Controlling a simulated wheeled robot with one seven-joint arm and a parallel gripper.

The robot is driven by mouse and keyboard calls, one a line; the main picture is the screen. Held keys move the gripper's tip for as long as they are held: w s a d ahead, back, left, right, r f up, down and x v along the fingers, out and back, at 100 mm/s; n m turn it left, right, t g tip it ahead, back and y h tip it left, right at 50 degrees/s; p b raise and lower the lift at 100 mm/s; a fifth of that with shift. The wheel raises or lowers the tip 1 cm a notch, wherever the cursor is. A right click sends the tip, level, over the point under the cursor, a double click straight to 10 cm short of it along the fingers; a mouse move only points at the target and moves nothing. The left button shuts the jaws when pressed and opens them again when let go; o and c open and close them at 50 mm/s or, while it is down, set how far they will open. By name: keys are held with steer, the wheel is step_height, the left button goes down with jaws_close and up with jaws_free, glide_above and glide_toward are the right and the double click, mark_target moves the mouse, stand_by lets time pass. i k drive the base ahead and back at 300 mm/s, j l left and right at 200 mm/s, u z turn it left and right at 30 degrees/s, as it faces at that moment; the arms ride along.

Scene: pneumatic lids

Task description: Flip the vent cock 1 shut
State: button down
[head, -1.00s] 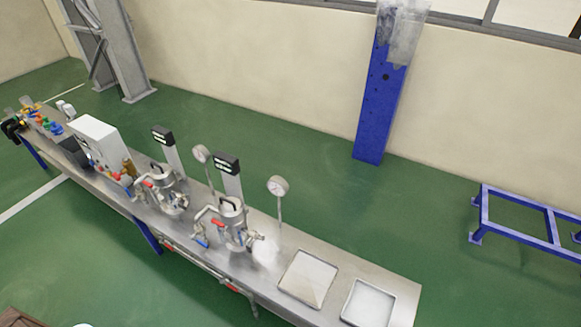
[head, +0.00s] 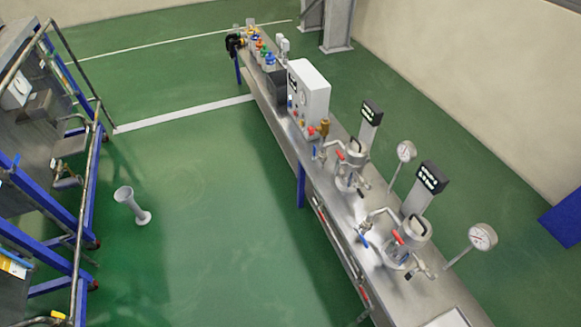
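Two metal pots stand on a long steel bench (head: 326,188) in the head view, a farther pot (head: 350,173) and a nearer pot (head: 409,243). The farther pot has a red lever (head: 341,154) and a blue lever (head: 314,152) on its pipework. The nearer pot also has a red lever (head: 397,238) and a blue lever (head: 363,241). No label is readable, so I cannot tell which cock is vent cock 1, nor whether it is open or shut. My gripper is not in view.
A white control box (head: 309,92) stands beyond the pots. Two dial gauges (head: 482,237) and two dark displays (head: 432,178) rise behind them. A railed blue frame (head: 50,240) lines the left. A grey stand (head: 132,206) is on the otherwise open green floor.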

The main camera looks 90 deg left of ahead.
mark_target(360, 193)
steer(key=u, duration=2.4)
steer(key=i+z, duration=0.25)
steer(key=z, duration=0.15)
steer(key=i+j+z, duration=0.2)
steer(key=z, duration=0.15)
steer(key=i+j+z, duration=0.3)
steer(key=j, duration=0.2)
steer(key=j+u, duration=0.25)
steer(key=i+j+u, duration=0.1)
steer(key=j+u, duration=0.2)
